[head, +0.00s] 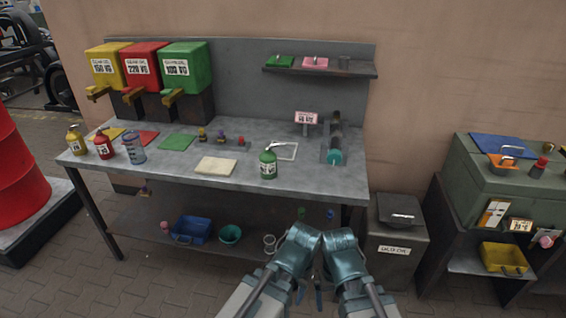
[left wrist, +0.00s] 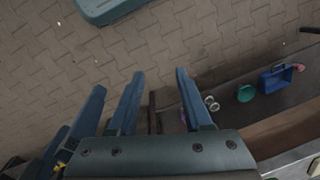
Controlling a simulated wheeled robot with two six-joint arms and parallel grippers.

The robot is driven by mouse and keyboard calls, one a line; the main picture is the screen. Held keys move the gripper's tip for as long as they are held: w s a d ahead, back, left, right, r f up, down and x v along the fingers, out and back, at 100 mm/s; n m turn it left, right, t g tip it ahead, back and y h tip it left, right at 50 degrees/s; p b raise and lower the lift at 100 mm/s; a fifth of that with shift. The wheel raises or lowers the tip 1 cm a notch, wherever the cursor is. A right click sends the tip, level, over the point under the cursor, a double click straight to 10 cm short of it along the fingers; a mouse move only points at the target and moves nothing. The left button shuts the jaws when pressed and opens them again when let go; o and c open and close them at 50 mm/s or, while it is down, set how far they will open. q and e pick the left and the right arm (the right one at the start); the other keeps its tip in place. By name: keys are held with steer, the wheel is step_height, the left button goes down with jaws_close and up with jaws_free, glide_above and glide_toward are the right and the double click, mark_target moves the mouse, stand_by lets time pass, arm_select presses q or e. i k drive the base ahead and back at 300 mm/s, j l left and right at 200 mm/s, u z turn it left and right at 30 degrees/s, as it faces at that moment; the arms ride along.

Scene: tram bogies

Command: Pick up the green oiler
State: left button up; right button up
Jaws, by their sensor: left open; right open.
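The green oiler (head: 268,165) stands upright on the workbench (head: 300,183), close to its front edge, in front of a white square outline. It has a pale label and a spout. My left gripper (head: 299,292) and right gripper (head: 319,297) are side by side low in front of the bench, below and to the right of the oiler, apart from it. Their fingers are partly hidden behind the wrists. In the left wrist view my left gripper (left wrist: 160,73) is open and empty over the floor. The oiler is not in that view.
A cream pad (head: 216,166) lies left of the oiler. A lower shelf holds a blue bin (head: 191,230). A grey waste bin (head: 396,240) stands right of the bench.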

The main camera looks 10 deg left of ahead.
mark_target(268, 158)
steer(key=i+j+u, duration=0.15)
steer(key=j, duration=0.2)
steer(key=i+j+u, duration=0.2)
steer(key=j, duration=0.2)
steer(key=i+j+u, duration=0.15)
steer(key=i+j, duration=0.05)
steer(key=j, duration=0.1)
